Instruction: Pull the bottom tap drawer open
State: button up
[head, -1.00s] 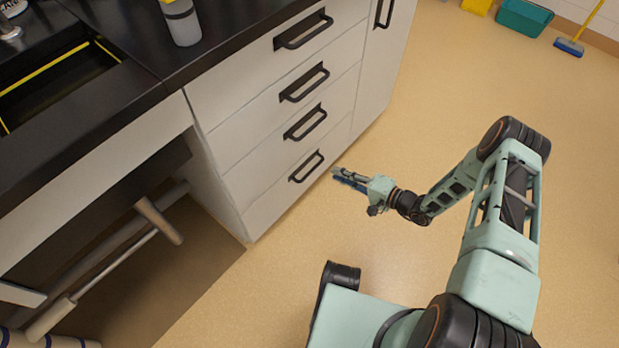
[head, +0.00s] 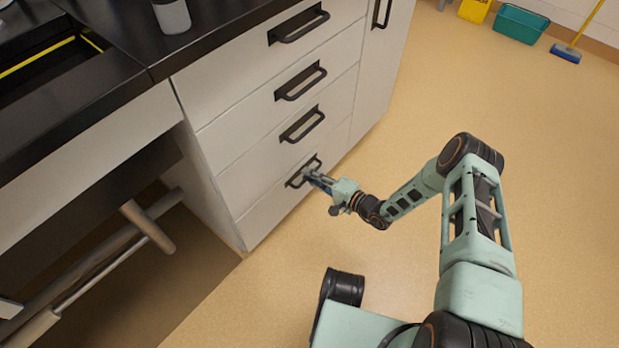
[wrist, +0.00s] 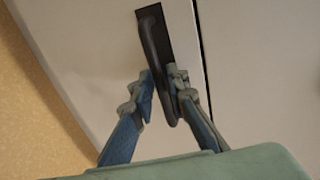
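The bottom tap drawer (head: 262,216) is the lowest front of the white cabinet and looks flush with the fronts above. Its black bar handle (head: 296,180) also shows in the wrist view (wrist: 152,42). My gripper (head: 309,174) is at the right part of this handle. In the wrist view my gripper (wrist: 160,72) has its two blue-padded fingers apart, with the handle bar passing between the fingertips. The right finger is close against the bar; a small gap shows at the left finger. Whether either finger touches the bar is unclear.
Several more drawers with black handles (head: 301,124) are stacked above. A black counter (head: 110,25) with a bottle (head: 172,16) overhangs them.

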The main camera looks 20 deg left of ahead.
jog(key=shift+w+a, duration=0.1)
jog(key=shift+a, duration=0.1)
jog(key=shift+c, duration=0.3)
grip_shut()
